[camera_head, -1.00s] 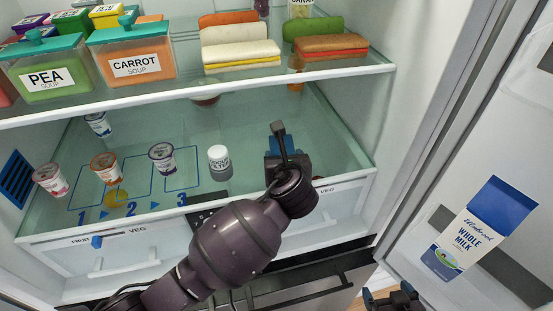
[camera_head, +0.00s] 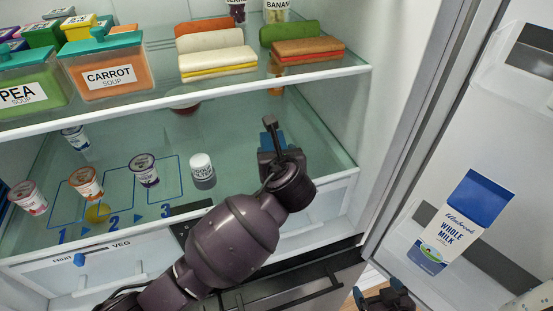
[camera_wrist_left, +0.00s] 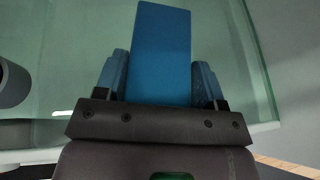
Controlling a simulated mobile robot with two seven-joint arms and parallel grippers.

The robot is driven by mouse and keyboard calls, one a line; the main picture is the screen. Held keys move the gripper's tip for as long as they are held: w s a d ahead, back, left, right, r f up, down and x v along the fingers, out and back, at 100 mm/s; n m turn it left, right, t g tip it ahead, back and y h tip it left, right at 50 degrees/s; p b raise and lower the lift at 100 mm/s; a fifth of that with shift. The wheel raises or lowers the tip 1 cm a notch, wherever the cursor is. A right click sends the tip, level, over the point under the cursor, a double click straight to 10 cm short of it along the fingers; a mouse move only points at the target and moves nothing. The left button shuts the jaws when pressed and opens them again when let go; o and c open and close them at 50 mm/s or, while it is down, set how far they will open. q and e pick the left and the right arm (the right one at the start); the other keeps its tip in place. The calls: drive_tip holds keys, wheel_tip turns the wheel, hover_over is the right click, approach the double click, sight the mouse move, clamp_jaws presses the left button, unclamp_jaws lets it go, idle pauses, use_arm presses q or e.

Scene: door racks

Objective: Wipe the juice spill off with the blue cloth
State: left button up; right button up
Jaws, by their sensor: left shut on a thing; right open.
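My left gripper (camera_head: 270,148) is over the glass shelf, right of the white odour filter (camera_head: 202,170). It is shut on the blue cloth (camera_wrist_left: 160,50), which stands out flat between its fingers in the left wrist view. In the head view the cloth is small and partly hidden by the gripper. A yellow round patch (camera_head: 98,213), apparently the juice spill, shows at the shelf's front left near the mark 2. The cloth is well to its right. My right gripper (camera_head: 385,296) is open and empty at the bottom edge, outside the fridge.
Several yogurt cups stand around the spill, including an orange one (camera_head: 87,183) and a purple-lidded one (camera_head: 144,169). The open door holds a milk carton (camera_head: 463,225).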

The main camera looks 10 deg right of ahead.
use_arm(q)
drive_tip(key=shift+r, duration=2)
drive_tip(key=shift+r, duration=0.1)
drive_tip(key=shift+r, duration=1.4)
drive_tip(key=shift+a, duration=0.1)
